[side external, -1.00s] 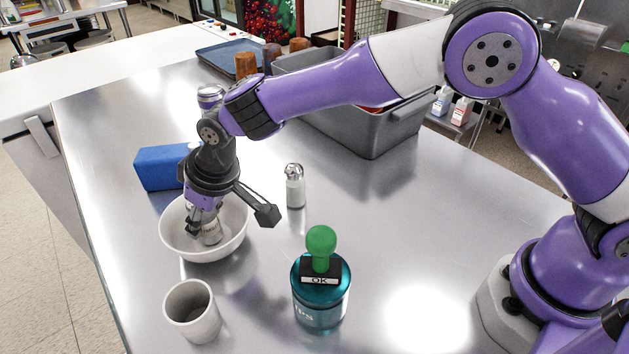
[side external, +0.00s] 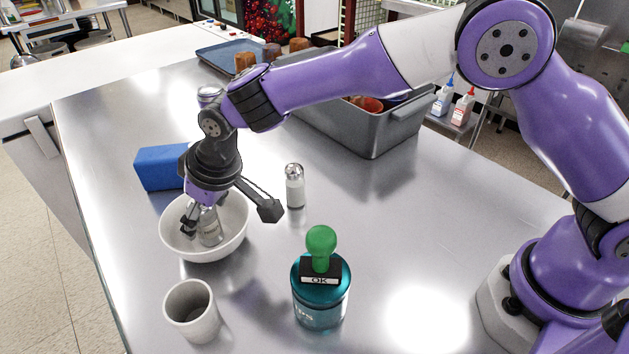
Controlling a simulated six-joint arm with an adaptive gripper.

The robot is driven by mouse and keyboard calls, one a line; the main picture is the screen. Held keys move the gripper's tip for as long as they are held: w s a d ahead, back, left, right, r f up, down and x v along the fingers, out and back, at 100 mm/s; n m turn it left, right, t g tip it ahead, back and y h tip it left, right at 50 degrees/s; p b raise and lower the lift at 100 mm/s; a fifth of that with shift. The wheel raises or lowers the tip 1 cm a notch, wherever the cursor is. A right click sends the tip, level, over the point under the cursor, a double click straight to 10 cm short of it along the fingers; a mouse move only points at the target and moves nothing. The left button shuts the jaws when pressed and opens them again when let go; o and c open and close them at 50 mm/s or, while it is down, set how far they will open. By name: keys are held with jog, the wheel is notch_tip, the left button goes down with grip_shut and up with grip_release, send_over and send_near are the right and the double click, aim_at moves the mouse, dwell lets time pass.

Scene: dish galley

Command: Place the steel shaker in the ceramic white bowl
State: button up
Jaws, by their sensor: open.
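The ceramic white bowl (side external: 238,242) sits on the steel counter at the left. The steel shaker (side external: 210,232) stands inside the bowl, slightly tilted, with its top partly hidden by my gripper. My gripper (side external: 198,216) points down over the bowl with its jaws open, close to the upper part of the shaker. I cannot tell whether a finger still touches it.
A second shaker (side external: 295,188) with a pale body stands right of the bowl. A blue block (side external: 160,167) lies behind it. A grey cup (side external: 192,311) and a teal canister (side external: 320,298) bearing a green-handled stamp (side external: 321,246) stand in front. A grey bin (side external: 375,135) stands behind.

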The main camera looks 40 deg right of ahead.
jog(key=v, duration=1)
jog(key=s+d+r+m, duration=0.25)
jog(key=d+r, duration=0.35)
jog(key=d, duration=0.6)
jog(key=s+d+f+m+t+h, duration=0.1)
jog(key=s+d+f+m+h, duration=0.1)
jog(key=s+d, duration=1.1)
jog(key=shift+s+f+m, duration=0.25)
jog(key=shift+s+m, duration=0.2)
jog(key=shift+s, duration=0.1)
